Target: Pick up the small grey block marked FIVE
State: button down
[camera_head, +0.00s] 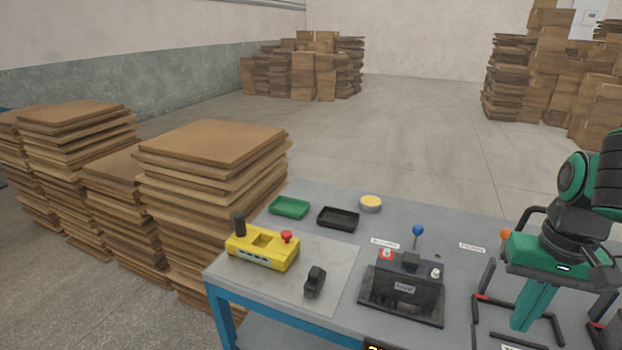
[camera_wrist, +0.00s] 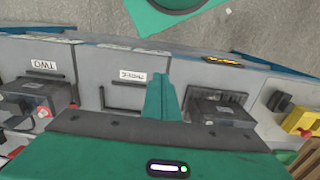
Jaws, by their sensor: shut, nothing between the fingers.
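A small dark grey block (camera_head: 402,283) sits in a black holder on the table, left of my gripper in the head view. Its front label is small and seems to read FIVE. What looks like the same block (camera_wrist: 222,111) shows right of my fingers in the wrist view, its label not visible there. My gripper (camera_head: 522,322) has green fingers that point down and are together, with nothing between them. It is apart from the block, above an empty black frame to the right. In the wrist view the fingers (camera_wrist: 160,98) stand near a label reading THREE.
Another grey block (camera_wrist: 40,98) with a red button is at the left of the wrist view, near a TWO label. A yellow control box (camera_head: 262,248), a black handheld item (camera_head: 315,281), a green tray (camera_head: 289,207) and a black tray (camera_head: 338,218) lie on the table's left.

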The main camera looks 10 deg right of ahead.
aim_at(408, 278)
jog(key=u, duration=0.85)
jog(key=k, duration=1.3)
jog(key=z, duration=0.45)
jog(key=i, duration=1)
jog(key=u, duration=0.05)
